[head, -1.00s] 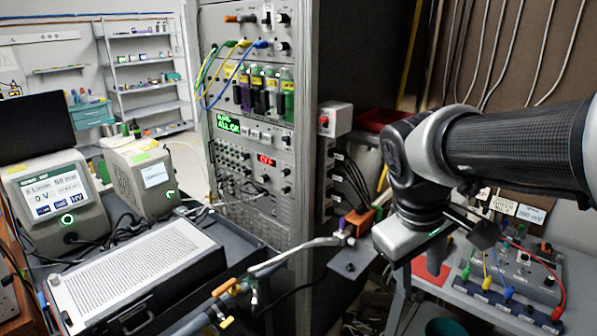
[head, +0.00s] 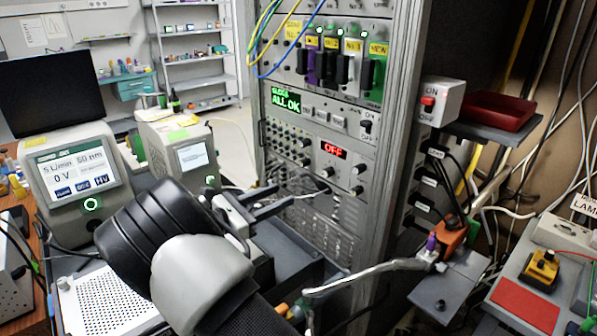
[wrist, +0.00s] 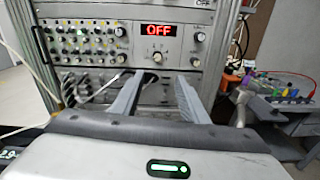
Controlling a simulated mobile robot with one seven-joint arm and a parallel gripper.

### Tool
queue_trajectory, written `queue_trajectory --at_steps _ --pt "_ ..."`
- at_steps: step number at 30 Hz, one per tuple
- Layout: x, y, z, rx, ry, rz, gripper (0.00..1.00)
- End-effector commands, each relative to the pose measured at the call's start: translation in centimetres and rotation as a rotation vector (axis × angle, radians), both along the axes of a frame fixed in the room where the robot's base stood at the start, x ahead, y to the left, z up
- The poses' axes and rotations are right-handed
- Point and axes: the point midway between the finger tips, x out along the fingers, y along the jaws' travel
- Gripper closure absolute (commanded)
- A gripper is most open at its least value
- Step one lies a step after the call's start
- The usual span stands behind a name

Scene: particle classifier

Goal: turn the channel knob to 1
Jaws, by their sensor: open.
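The rack panel with the red OFF display (head: 333,151) carries several dark knobs. One knob (head: 327,172) sits just below the display, and it also shows in the wrist view (wrist: 157,58). Two more knobs are at its right, an upper (head: 358,169) and a lower one (head: 357,190). I cannot read which is the channel knob, nor its setting. My gripper (head: 297,193) is open and empty in front of the rack. In the wrist view its fingers (wrist: 160,76) point at the panel, their tips just below the knob under the display, apparently apart from it.
My arm crosses above a perforated grey box (head: 105,305) at the lower left. A metal pipe (head: 370,272) runs low in front of the rack. A red-switch box (head: 441,101) hangs at the rack's right side. Cables hang at the upper panels.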

Motion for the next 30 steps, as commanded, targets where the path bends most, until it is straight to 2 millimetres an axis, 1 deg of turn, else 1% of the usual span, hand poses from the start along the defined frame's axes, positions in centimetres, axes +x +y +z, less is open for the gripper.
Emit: queue_trajectory --at_steps 2,5,8,21,24,30 --pt "0.3 0.4 -0.2 -0.024 0.000 0.013 0.60" --pt "0.8 -0.2 -0.1 -0.029 0.000 0.014 0.60" --pt "1.6 -1.5 -0.1 -0.026 0.001 0.011 0.60" --pt "7.1 -9.4 -0.2 -0.024 0.001 0.011 0.60" --pt "8.2 -10.9 -0.2 -0.023 0.001 0.011 0.60" --pt "9.8 -13.0 -0.2 -0.023 0.001 0.012 0.60"
